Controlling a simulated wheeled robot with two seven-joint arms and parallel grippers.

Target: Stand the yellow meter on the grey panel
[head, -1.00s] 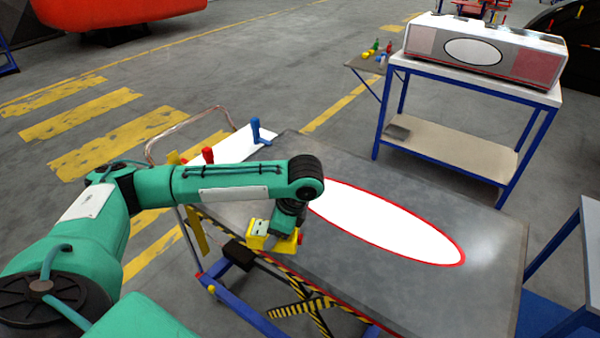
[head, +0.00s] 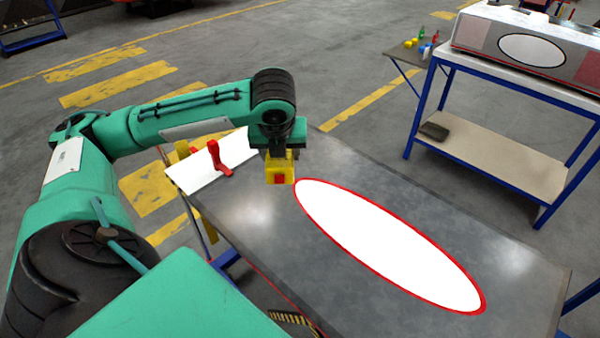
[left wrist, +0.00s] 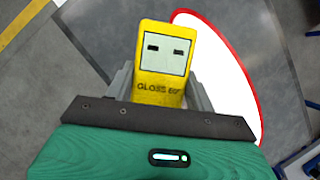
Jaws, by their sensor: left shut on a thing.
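The yellow meter (head: 280,169) is a small box with a red patch on the side facing the head camera. My left gripper (head: 279,155) points down and is shut on it. In the left wrist view the meter (left wrist: 161,90) sits between the two fingers of my left gripper (left wrist: 160,82), showing a pale face with two dark slots and lettering. The grey panel (head: 240,215) is a tabletop with a red-edged white oval. The meter is over the panel's left part, left of the oval; whether it touches the surface I cannot tell. My right gripper is not in view.
A red-handled tool (head: 216,160) stands on a white board (head: 192,174) at the panel's left end. A blue-legged bench (head: 490,135) with a train nose part (head: 530,50) is at the back right. The panel's front and right areas are clear.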

